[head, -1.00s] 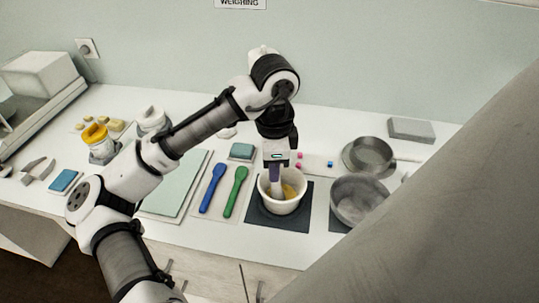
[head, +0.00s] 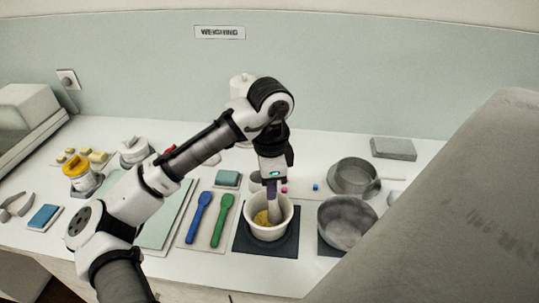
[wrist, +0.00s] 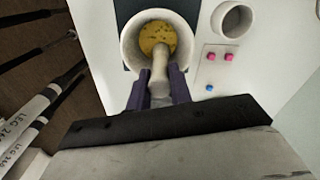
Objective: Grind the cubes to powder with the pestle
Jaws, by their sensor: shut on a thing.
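The white mortar (head: 255,232) stands on a dark mat (head: 284,246). It also shows at the top of the wrist view (wrist: 128,48). Yellow material (wrist: 157,37) lies in its bottom, speckled with darker bits; how fine it is I cannot tell. My gripper (head: 272,186) is above the mortar, its purple fingers shut on the pale pestle (wrist: 160,68). The pestle (head: 275,212) reaches down into the bowl, its lower end at the yellow material. Whether it presses on the bottom is unclear.
Pink cubes (wrist: 210,56) and a blue cube (wrist: 209,87) sit on a pale plate beside the mortar. A grey sieve (head: 353,178) and a grey pan (head: 347,222) stand to the right. Blue (head: 200,216) and green (head: 221,219) spatulas lie left. A yellow-lidded jar (head: 77,172) is further left.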

